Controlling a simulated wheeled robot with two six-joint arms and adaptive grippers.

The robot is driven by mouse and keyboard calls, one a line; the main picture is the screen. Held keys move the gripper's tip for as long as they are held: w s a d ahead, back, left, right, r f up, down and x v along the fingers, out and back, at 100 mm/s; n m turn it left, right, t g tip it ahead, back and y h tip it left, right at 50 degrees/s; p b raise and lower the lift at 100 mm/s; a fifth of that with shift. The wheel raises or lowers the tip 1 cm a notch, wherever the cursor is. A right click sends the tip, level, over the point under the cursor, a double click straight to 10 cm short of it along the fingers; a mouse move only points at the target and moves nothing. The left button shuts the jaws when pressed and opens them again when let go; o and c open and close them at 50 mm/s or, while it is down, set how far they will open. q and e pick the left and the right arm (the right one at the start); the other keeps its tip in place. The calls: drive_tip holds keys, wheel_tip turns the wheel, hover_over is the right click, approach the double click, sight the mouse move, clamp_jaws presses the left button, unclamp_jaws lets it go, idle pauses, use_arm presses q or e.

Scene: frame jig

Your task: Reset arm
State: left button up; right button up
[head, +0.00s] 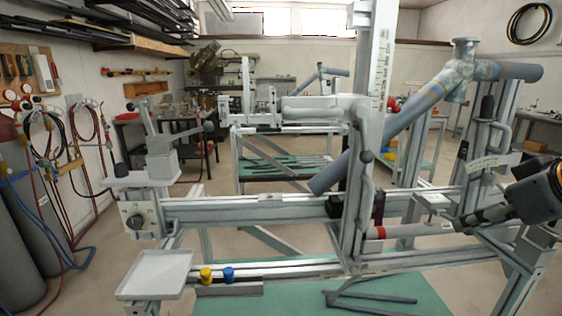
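The frame jig (250,210) spans the middle of the head view, with a long horizontal rail and an upright post (372,90) carrying a scale. A blue-grey tube (400,130) runs slantwise from the rail up to a mottled joint (456,75) at the upper right. My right gripper (466,220) comes in from the right edge, dark, beside the right end of a grey cylinder with a red ring (415,230). I cannot tell whether it touches the cylinder or whether its fingers are open. My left gripper is not in view.
A pale tray (157,273) sits at the front left, beside a yellow knob (206,275) and a blue knob (229,274). Dark bars (370,299) lie on the green surface (300,300) below the rail. Gas cylinders (35,220) with hoses stand at the left.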

drive_tip(key=w+a+f+n+g+y, duration=0.1)
drive_tip(key=a+f, duration=0.3)
drive_tip(key=f, duration=1.1)
drive_tip(key=w+a+f+g, duration=0.15)
drive_tip(key=a+f, duration=0.25)
drive_tip(key=f, duration=1)
drive_tip(key=s+f+m+g+h, duration=0.2)
drive_tip(key=s+f+h, duration=0.1)
drive_tip(key=s+f, duration=1.2)
drive_tip(key=s+d+f+g, duration=0.1)
drive_tip(key=s+d+f, duration=0.1)
drive_tip(key=f, duration=1.4)
drive_tip(key=s+d+f+g, duration=0.1)
drive_tip(key=s+f, duration=0.2)
drive_tip(key=f, duration=1.2)
drive_tip(key=s+d+f, duration=0.1)
drive_tip(key=s+f, duration=1)
drive_tip(key=s, duration=0.4)
use_arm(q)
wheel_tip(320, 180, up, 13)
drive_tip(key=p, duration=1.3)
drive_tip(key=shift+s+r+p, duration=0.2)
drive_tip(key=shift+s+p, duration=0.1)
use_arm(e)
wheel_tip(320, 180, up, 13)
drive_tip(key=shift+s+g, duration=0.15)
drive_tip(key=shift+g, duration=0.2)
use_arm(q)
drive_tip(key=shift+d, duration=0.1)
